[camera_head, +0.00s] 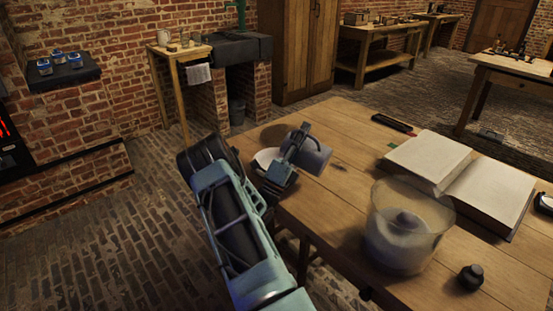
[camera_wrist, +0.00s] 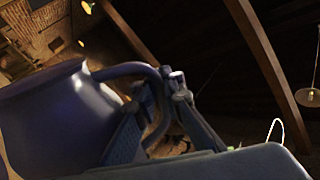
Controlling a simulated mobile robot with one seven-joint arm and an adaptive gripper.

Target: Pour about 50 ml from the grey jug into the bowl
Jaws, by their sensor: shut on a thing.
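The grey jug (camera_head: 310,154) is held tilted over the left edge of the wooden table in the head view. In the wrist view the jug (camera_wrist: 50,115) fills the left side, with its handle running to my fingers. My gripper (camera_head: 293,148) is shut on the jug's handle; its fingers also show in the wrist view (camera_wrist: 150,110). The white bowl (camera_head: 264,158) is just left of the jug, partly hidden behind my gripper and arm. I cannot tell whether any liquid is leaving the jug or how full the bowl is.
A large clear glass jar (camera_head: 408,225) stands on the table (camera_head: 345,180) at the right front. An open book (camera_head: 460,172) and a dark flat case (camera_head: 392,124) lie behind it. A small black knob-like object (camera_head: 471,277) sits near the front right.

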